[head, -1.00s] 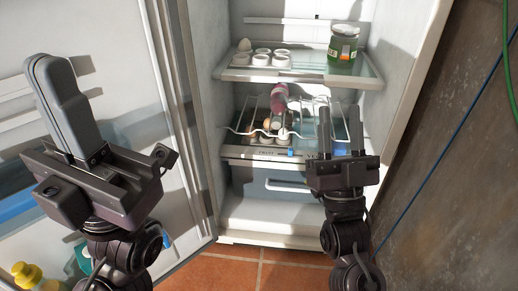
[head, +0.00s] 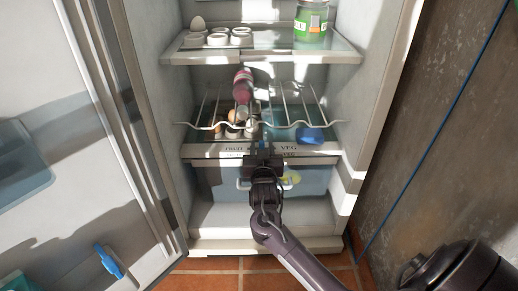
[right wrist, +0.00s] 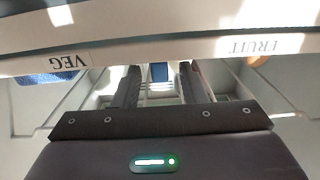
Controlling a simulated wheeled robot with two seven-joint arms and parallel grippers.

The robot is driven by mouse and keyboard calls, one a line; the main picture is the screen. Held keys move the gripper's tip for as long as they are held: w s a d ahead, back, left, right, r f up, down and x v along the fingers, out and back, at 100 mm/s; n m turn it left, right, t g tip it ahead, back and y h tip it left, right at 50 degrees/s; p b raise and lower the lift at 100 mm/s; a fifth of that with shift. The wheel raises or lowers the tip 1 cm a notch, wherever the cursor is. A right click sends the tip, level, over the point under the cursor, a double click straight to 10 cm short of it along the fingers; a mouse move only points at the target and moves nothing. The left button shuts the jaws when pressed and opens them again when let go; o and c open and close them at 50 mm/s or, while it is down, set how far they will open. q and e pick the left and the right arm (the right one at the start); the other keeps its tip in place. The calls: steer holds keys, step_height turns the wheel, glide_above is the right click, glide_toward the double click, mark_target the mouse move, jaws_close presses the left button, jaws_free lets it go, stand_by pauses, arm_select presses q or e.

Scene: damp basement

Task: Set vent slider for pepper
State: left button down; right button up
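The vent strip (head: 212,150) runs along the shelf front above the drawer, with FRUIT at its left and VEG at its right in the head view. My right gripper (head: 263,150) is at the middle of this strip and hides much of it. In the right wrist view, the blue slider tab (right wrist: 158,72) shows between the two fingers of my right gripper (right wrist: 158,82). The fingers are apart, with a gap on each side of the tab. A yellow-green shape (head: 291,178) shows at the drawer front; I cannot tell whether it is a pepper. My left gripper is out of view.
A green jar (head: 311,20) stands on the upper shelf. The open door (head: 75,130) bounds the left side.

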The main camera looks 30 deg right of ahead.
steer(key=shift+b+x, duration=0.3)
steer(key=shift+x, duration=0.8)
steer(key=shift+c, duration=0.2)
jaws_close()
